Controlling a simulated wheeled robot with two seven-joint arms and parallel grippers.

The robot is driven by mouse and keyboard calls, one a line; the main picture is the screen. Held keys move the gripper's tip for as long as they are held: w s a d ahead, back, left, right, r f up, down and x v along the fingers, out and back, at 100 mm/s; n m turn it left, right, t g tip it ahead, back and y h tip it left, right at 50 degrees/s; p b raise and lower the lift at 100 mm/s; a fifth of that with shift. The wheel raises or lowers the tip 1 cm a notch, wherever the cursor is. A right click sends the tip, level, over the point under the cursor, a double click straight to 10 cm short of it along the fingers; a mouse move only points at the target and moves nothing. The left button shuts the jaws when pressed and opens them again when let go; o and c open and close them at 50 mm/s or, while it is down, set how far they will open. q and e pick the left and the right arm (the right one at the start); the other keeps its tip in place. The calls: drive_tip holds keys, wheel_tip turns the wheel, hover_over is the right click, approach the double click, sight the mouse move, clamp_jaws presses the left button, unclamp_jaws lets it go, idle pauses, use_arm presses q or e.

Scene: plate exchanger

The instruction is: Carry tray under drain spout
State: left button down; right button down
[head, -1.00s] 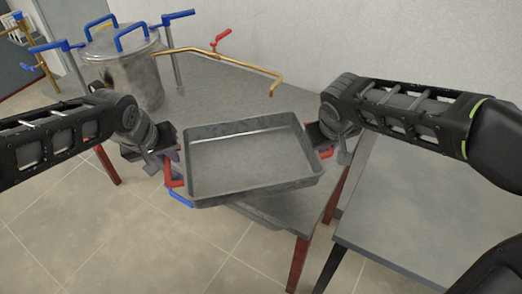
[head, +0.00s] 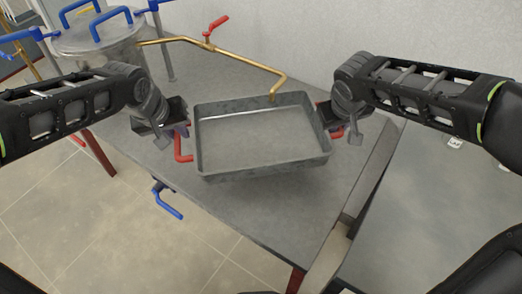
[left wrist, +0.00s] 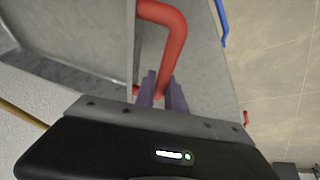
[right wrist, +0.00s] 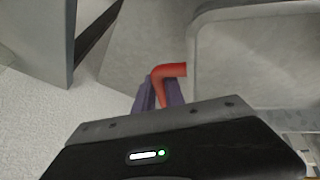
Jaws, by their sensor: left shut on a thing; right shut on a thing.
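The grey rectangular tray (head: 262,172) is held between my two grippers in the head view, over the grey table, and looks empty. My left gripper (head: 184,130) is shut on the tray's left red handle (head: 181,150); the left wrist view shows the purple fingers on this red handle (left wrist: 172,40). My right gripper (head: 326,128) is shut on the right red handle (head: 337,133), which also shows in the right wrist view (right wrist: 168,72). The brass drain spout (head: 277,88) bends down at the tray's far rim, near its right part. I cannot tell the height gap.
A steel pot (head: 100,42) with blue handles stands at the back left. A red valve lever (head: 216,25) tops the brass pipe. A blue handle (head: 168,202) hangs at the table's (head: 225,75) front edge. A second grey table (head: 440,190) is at right.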

use_arm(q)
drive_tip(key=shift+f, duration=0.1)
use_arm(e)
drive_tip(key=shift+f, duration=0.1)
